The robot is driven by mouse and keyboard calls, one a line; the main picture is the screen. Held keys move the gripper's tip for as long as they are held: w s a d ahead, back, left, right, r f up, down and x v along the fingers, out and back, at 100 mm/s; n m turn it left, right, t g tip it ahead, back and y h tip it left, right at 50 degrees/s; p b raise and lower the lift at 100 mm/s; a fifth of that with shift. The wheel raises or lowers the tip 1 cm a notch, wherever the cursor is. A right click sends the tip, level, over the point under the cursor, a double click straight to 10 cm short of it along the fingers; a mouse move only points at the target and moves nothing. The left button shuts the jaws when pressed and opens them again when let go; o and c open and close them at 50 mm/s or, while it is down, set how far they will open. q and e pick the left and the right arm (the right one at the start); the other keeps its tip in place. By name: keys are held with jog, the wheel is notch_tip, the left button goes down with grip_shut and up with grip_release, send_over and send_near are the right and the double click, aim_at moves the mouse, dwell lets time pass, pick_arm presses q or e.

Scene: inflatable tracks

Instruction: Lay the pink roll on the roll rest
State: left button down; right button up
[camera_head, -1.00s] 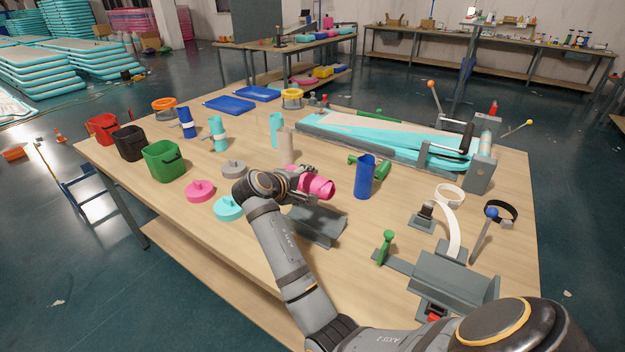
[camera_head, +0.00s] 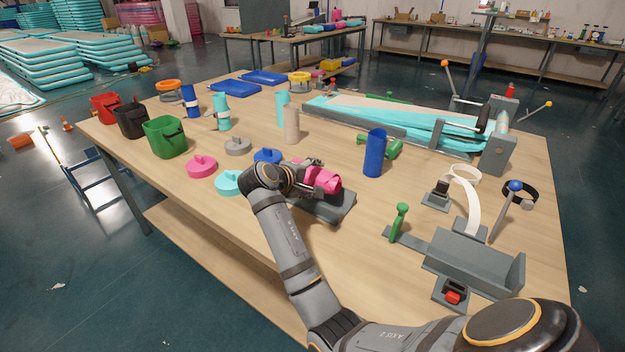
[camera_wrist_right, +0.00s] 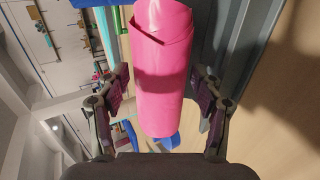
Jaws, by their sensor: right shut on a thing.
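The pink roll (camera_head: 323,180) lies on its side just above or on the grey roll rest (camera_head: 330,208); I cannot tell whether they touch. My right gripper (camera_head: 306,178) is shut on the roll from its left end and hides part of it and of the rest. In the right wrist view the pink roll (camera_wrist_right: 163,85) runs lengthwise between the fingers of the right gripper (camera_wrist_right: 160,98), its loose edge showing near the top. A grey part of the roll rest (camera_wrist_right: 225,45) shows beside it at the right. My left gripper is out of view.
A blue roll (camera_head: 375,153) stands upright right of the rest, near a green dumbbell-shaped piece (camera_head: 395,148). A beige cylinder (camera_head: 291,125) stands behind. Pink (camera_head: 201,167), teal (camera_head: 229,183) and blue (camera_head: 267,156) discs lie left. A grey fixture (camera_head: 470,262) stands front right.

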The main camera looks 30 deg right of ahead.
aim_at(313, 173)
jog(key=o, duration=1.5)
jog(key=shift+o, duration=0.3)
jog(key=shift+f, duration=0.1)
notch_tip(313, 173, up, 8)
jog(key=p, duration=0.9)
